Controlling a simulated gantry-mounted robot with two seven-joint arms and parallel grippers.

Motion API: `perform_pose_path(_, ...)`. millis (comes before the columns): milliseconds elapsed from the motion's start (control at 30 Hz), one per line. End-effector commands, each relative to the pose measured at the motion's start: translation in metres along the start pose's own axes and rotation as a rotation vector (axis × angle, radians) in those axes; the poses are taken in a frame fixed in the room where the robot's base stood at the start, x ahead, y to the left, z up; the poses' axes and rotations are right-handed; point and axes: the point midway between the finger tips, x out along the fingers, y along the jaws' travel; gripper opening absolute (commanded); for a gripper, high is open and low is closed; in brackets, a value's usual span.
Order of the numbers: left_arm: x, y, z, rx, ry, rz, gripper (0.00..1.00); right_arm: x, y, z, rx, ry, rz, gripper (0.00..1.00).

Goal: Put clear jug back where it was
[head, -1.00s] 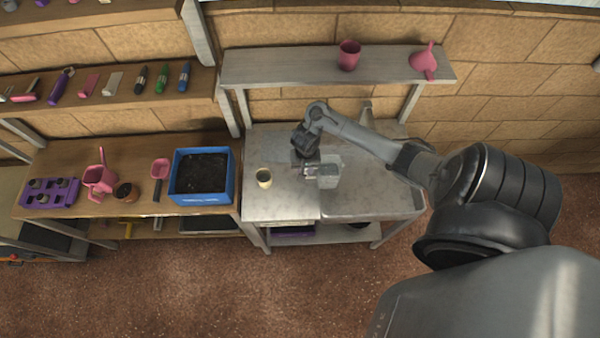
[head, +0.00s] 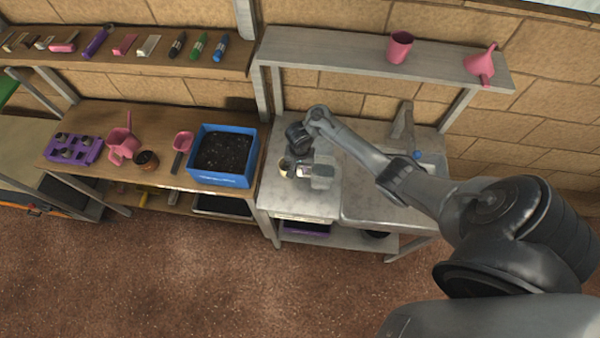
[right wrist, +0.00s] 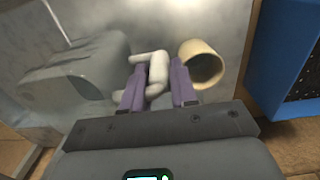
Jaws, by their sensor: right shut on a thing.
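The clear jug (head: 322,172) is at the metal table, left of the sink, and appears upright in the head view. My right gripper (head: 303,171) is at its left side, shut on its handle. In the right wrist view, the whitish handle (right wrist: 158,70) sits between the purple fingers (right wrist: 156,88), with the jug's grey see-through body (right wrist: 75,72) to the left. I cannot tell whether the jug's base touches the table. My left gripper is not in view.
A cream cup (head: 285,164) stands close beside my right gripper; it also shows in the right wrist view (right wrist: 203,64). A blue soil box (head: 222,182) is on the wooden bench to the left. The sink (head: 432,166) with its faucet (head: 402,125) is to the right.

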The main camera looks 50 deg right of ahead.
Motion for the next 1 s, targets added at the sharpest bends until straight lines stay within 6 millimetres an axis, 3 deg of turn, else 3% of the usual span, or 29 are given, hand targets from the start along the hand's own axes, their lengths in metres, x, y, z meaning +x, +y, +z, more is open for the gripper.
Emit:
perform_pose_path(367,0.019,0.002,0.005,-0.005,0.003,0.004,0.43,0.039,0.000,0.000,0.000,0.000,0.001,0.00)
perform_pose_path(833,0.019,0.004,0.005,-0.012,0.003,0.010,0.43,0.043,-0.001,0.000,0.001,0.000,0.000,0.00)
perform_pose_path(867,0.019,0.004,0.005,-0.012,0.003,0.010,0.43,0.043,-0.001,0.000,0.001,0.000,0.000,0.32)
perform_pose_path(900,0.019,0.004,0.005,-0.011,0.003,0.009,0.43,0.043,-0.001,0.000,0.001,0.000,0.000,0.38)
perform_pose_path(1000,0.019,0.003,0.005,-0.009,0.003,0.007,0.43,0.043,-0.001,0.000,0.001,0.000,0.000,0.38)
